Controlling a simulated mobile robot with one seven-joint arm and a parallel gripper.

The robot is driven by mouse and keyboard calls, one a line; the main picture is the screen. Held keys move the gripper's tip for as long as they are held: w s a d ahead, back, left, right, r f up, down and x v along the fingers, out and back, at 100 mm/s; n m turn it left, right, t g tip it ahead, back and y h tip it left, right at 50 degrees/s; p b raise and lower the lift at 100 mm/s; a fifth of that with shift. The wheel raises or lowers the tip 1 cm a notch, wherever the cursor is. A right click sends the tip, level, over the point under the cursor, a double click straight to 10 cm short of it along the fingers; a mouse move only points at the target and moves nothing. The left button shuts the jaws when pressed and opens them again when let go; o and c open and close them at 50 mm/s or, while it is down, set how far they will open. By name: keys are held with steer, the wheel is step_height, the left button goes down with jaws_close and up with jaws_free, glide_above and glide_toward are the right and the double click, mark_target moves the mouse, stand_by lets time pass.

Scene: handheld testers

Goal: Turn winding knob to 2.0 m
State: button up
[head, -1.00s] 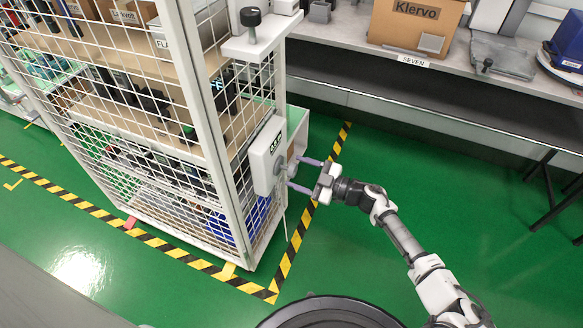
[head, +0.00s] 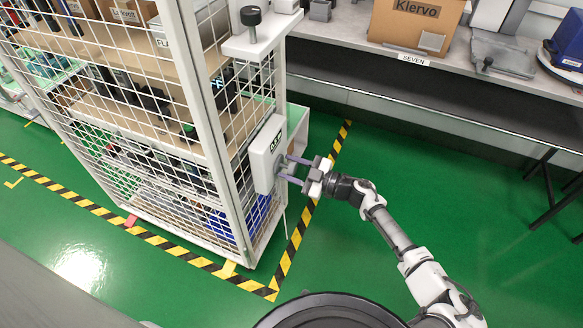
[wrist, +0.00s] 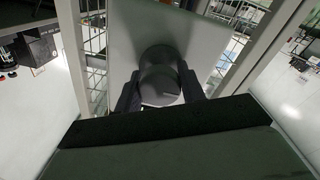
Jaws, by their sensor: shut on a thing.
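The winding knob (wrist: 160,82) is a grey round knob on the face of a white box. In the head view the white box (head: 265,158) is fixed to the side of a wire-mesh cage, with a small dark display (head: 277,142) near its top, too small to read. My gripper (head: 287,168) reaches the box from the right, and its fingers hide the knob there. In the wrist view my gripper (wrist: 160,92) has one finger on each side of the knob and is shut on it.
The mesh cage (head: 150,150) with loaded shelves stands left of my gripper. A white ledge with a black knob (head: 250,17) juts out above the box. A workbench (head: 460,62) runs along the back right. The green floor (head: 400,150) to the right is clear.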

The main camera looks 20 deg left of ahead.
steer(key=shift+n, duration=0.3)
